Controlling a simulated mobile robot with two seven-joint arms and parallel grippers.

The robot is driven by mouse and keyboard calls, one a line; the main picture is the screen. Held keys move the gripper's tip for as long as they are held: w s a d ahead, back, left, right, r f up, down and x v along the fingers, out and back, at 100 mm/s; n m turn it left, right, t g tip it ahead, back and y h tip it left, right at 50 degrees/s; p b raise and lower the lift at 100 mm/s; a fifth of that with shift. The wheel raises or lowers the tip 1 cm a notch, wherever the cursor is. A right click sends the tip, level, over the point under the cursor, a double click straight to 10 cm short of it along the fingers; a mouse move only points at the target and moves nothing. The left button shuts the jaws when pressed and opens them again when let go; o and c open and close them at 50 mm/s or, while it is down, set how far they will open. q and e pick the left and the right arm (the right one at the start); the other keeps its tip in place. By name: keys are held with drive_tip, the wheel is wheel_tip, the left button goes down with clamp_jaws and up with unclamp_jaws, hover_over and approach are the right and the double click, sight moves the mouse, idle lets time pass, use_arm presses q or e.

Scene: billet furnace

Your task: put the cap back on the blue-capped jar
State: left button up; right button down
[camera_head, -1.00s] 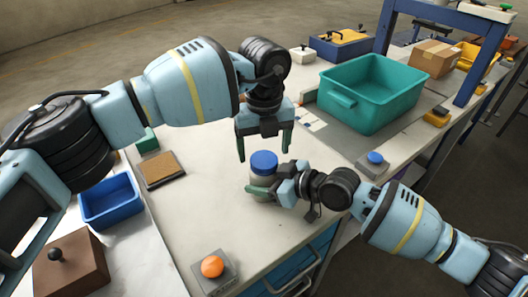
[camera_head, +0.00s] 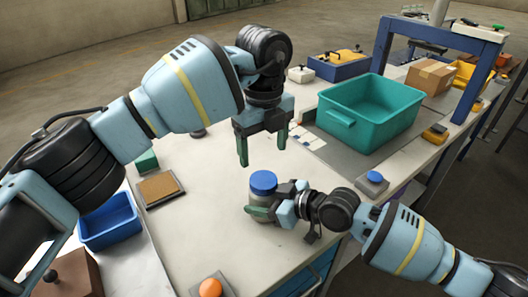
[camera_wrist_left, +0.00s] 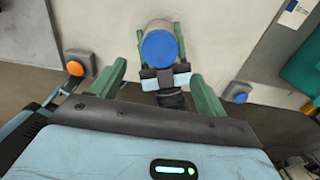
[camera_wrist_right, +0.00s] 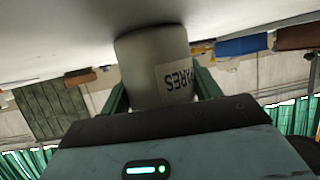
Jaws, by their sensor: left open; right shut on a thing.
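The jar (camera_head: 262,199) stands upright on the white table, with its blue cap (camera_head: 263,181) on its top. How tightly the cap is seated cannot be told. My right gripper (camera_head: 262,212) is shut around the lower part of the jar. In the right wrist view the jar body (camera_wrist_right: 145,50), with a label reading "SPARES", sits between the fingers. My left gripper (camera_head: 263,153) is open and empty above the cap, apart from it. In the left wrist view the cap (camera_wrist_left: 159,48) shows beyond and between the open fingers.
A teal bin (camera_head: 340,119) stands at the back right, with a blue button box (camera_head: 372,183) in front of it. An orange button (camera_head: 210,287) is at the front. A blue tray (camera_head: 108,232) and a cork-coloured pad (camera_head: 159,187) are at left. The table around the jar is clear.

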sight(263, 179)
idle(0.3)
use_arm(q)
drive_tip(key=shift+f, duration=3.95)
drive_tip(key=c, duration=1)
drive_tip(key=shift+m, duration=1.5)
drive_tip(key=o, duration=1.1)
drive_tip(key=shift+r, duration=0.15)
